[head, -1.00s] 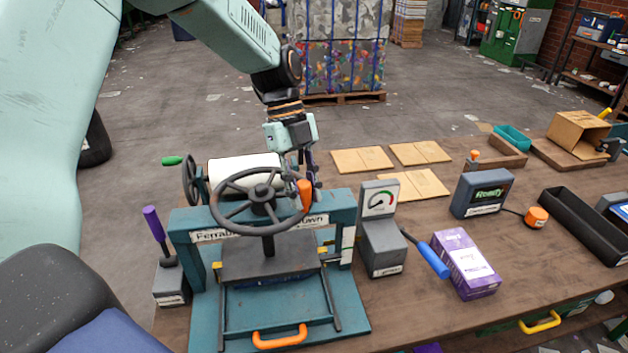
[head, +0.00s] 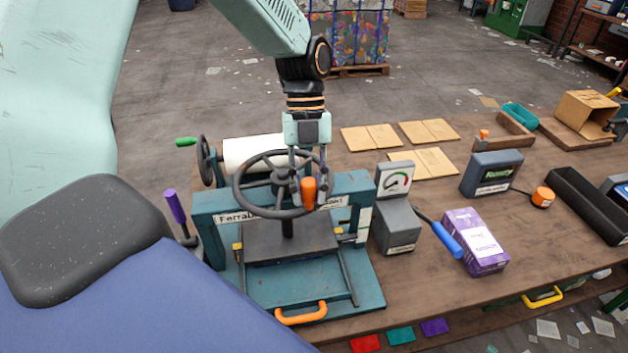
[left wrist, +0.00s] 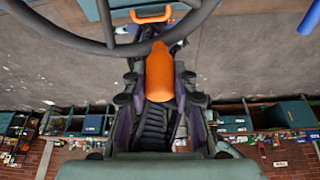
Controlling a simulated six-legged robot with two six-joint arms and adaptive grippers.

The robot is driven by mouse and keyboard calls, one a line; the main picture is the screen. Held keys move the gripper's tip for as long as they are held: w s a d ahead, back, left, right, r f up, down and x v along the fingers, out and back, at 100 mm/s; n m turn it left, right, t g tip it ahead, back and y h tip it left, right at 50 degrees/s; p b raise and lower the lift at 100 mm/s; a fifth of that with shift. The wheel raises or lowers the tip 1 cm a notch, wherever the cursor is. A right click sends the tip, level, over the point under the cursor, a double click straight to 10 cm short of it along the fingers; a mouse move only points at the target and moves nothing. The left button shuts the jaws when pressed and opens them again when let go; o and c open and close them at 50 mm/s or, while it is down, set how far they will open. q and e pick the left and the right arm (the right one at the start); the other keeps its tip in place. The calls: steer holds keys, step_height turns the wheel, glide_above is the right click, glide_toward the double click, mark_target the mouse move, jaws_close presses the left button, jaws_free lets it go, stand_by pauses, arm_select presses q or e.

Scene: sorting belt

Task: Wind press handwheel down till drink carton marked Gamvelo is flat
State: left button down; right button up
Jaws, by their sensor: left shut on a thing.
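The press (head: 358,190) stands at the near left of the bench, with a dark handwheel (head: 247,207) on top. My left gripper (head: 309,188) is shut on the wheel's orange knob (head: 310,192), at the near right of the rim. In the left wrist view the orange knob (left wrist: 160,75) sits between the fingers, with the wheel rim (left wrist: 110,48) beyond. The grey press plate (head: 262,244) is low over the teal bed (head: 270,290); I see no carton under it. My right gripper is out of view.
A gauge box (head: 397,228) and a blue-handled lever (head: 447,240) stand between press and purple carton. A "Ready" display (head: 491,172), an orange button (head: 543,197) and a black tray (head: 588,205) lie further right. Flat cardboard (head: 430,130) lies behind.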

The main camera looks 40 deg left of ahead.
arm_select(q)
steer(key=shift+a+r, duration=0.15)
stand_by(0.3)
steer(key=c, duration=1.4)
jaws_free()
steer(key=o, duration=0.4)
steer(key=shift+s, duration=0.1)
steer(key=shift+c, duration=0.2)
steer(key=shift+w+r, duration=0.2)
steer(key=shift+r, duration=0.05)
steer(key=v, duration=1.1)
steer(key=shift+r, duration=0.15)
steer(key=shift+a, duration=0.1)
